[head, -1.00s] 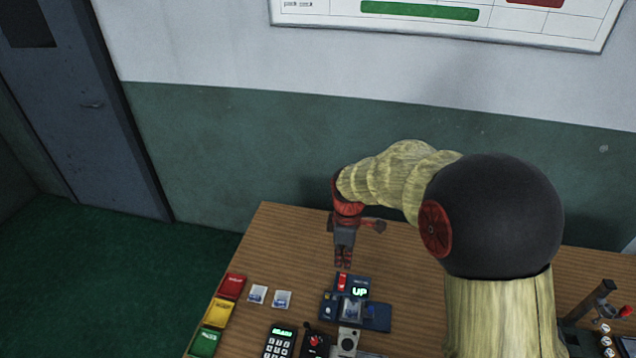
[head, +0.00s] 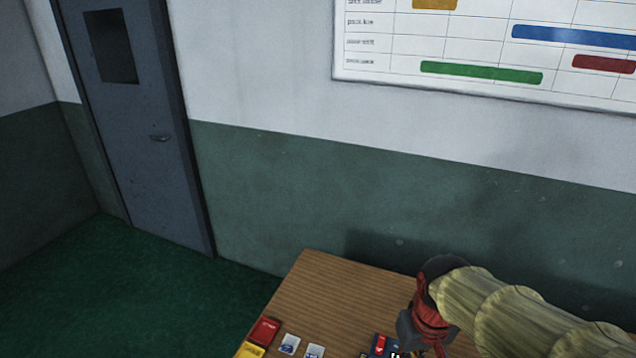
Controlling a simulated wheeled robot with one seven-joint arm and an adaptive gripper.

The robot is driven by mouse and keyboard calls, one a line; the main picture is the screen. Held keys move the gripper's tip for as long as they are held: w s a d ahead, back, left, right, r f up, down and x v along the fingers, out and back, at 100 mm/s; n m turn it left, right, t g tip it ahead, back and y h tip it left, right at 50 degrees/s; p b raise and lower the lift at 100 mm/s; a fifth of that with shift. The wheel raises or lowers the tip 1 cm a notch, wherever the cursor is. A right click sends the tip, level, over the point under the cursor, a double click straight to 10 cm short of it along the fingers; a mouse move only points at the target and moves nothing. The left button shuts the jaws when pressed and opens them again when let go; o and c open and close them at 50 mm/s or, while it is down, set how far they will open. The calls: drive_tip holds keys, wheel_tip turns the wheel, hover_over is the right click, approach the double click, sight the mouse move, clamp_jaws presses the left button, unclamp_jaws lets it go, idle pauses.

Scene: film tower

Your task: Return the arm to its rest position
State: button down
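My arm (head: 520,318) reaches in from the lower right of the head view, over the wooden table (head: 318,290). My gripper (head: 428,345) hangs at its end, pointing down, near the bottom edge of the picture. Its fingertips are cut off or too unclear to tell whether they are open or shut. Part of a dark blue device (head: 384,346) with a red part shows just left of the gripper. I cannot tell whether they touch.
A red box (head: 264,330) and a yellow box (head: 249,351) lie at the table's left edge, beside two small white-and-blue packets (head: 289,344). A wall chart (head: 480,50) hangs behind. The green floor (head: 150,270) at left is clear, before a grey door (head: 135,110).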

drive_tip(key=s+r+m+t+b, duration=0.1)
drive_tip(key=s+r+t+b, duration=0.1)
drive_tip(key=s+r+t, duration=0.2)
drive_tip(key=s+r, duration=0.3)
drive_tip(key=s, duration=0.1)
drive_tip(key=shift+d+r, duration=0.15)
drive_tip(key=shift+d, duration=0.25)
drive_tip(key=shift+r, duration=0.1)
drive_tip(key=n+g+h+p, duration=0.1)
drive_tip(key=n+g+p, duration=0.3)
drive_tip(key=n, duration=0.9)
approach(382, 339)
drive_tip(key=shift+t, duration=0.4)
drive_tip(key=x, duration=0.2)
drive_tip(key=b+x, duration=0.1)
drive_tip(key=x, duration=0.4)
drive_tip(key=shift+s, duration=0.4)
